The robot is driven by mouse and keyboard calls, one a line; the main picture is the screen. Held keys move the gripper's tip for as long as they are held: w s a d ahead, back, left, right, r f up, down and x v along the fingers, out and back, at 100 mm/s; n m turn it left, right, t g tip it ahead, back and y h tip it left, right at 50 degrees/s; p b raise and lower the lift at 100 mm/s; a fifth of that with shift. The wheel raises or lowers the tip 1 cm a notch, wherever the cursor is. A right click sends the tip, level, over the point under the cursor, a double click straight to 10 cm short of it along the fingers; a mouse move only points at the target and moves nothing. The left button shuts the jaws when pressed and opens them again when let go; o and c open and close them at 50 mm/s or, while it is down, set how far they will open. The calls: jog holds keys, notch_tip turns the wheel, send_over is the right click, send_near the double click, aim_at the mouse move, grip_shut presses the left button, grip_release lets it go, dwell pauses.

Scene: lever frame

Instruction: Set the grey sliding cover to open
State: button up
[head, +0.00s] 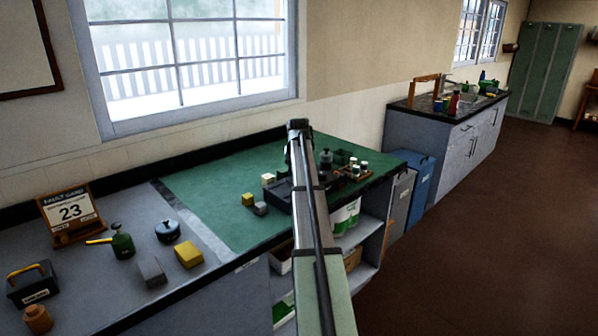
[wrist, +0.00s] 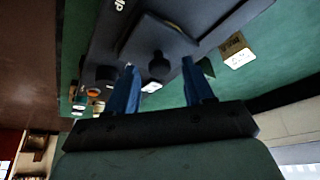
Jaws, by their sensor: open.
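A dark grey device (wrist: 105,35) lies on the green bench mat, and a dark plate (wrist: 150,35), seemingly the sliding cover, shows on it in the wrist view. A dark round knob (wrist: 158,68) stands out from the plate. My gripper (wrist: 157,65) is open, its two blue fingers on either side of the knob with gaps visible; I cannot tell its exact depth. In the head view the device (head: 280,192) is partly hidden behind my arm. Which way the cover stands cannot be made out.
The green mat (head: 210,190) is clear farther left.

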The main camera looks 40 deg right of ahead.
jog(key=shift+f, duration=0.1)
jog(key=shift+c, duration=0.4)
grip_shut()
